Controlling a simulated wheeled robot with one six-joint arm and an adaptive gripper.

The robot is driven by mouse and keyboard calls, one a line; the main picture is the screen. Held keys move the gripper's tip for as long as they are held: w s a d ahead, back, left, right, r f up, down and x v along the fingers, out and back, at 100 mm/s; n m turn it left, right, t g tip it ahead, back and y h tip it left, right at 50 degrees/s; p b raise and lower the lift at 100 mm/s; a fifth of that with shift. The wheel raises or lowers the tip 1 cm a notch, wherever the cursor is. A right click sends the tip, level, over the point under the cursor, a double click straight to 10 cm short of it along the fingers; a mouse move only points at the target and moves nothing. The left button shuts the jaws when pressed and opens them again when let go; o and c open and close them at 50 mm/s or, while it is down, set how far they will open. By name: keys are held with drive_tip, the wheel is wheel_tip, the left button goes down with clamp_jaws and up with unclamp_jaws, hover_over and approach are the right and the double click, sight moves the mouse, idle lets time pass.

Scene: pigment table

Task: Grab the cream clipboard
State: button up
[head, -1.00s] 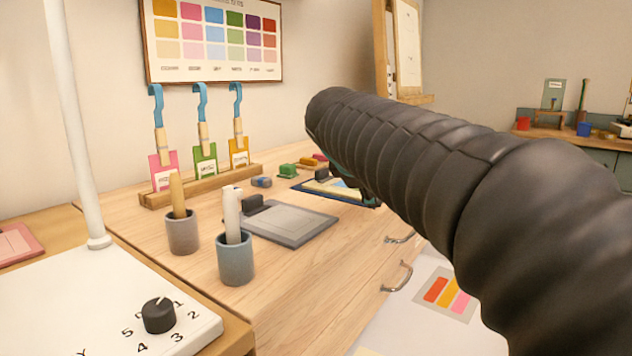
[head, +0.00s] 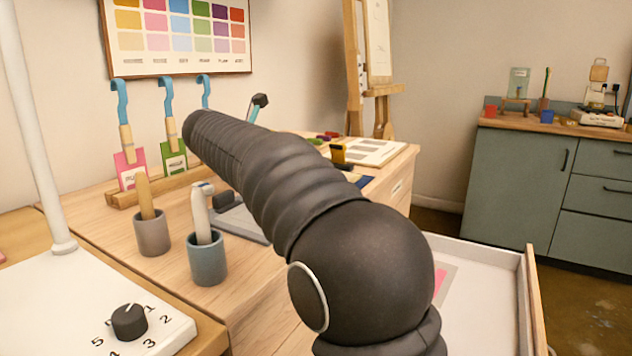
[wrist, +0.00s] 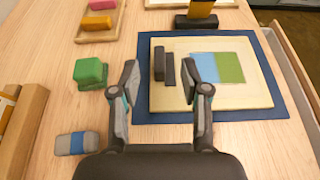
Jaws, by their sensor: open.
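The cream clipboard (wrist: 210,96) lies flat on a dark blue mat (wrist: 147,116) in the wrist view. It bears a blue and green swatch sheet (wrist: 217,68) and a dark clip (wrist: 159,63) at its left end. My gripper (wrist: 160,76) is open and empty, its fingers pointing toward the clip. The left fingertip appears over the mat's left edge and the right one over the board. I cannot tell how high they are. In the head view my arm hides most of this clipboard.
A green block (wrist: 90,71) and a blue-grey eraser (wrist: 76,143) lie left of the mat. A grey clipboard (head: 240,224) and two brush cups (head: 152,238) (head: 207,263) stand nearer. A pale board (head: 375,152) lies beyond. An open drawer (head: 490,290) juts out at right.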

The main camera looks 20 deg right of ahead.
drive_tip(key=shift+x, duration=1.25)
drive_tip(key=b+x, duration=0.1)
drive_tip(key=x, duration=0.1)
drive_tip(key=b+x, duration=0.2)
drive_tip(key=shift+w+f, duration=0.1)
drive_tip(key=shift+f, duration=0.4)
drive_tip(key=shift+w+d, duration=0.2)
drive_tip(key=shift+c, duration=0.3)
clamp_jaws()
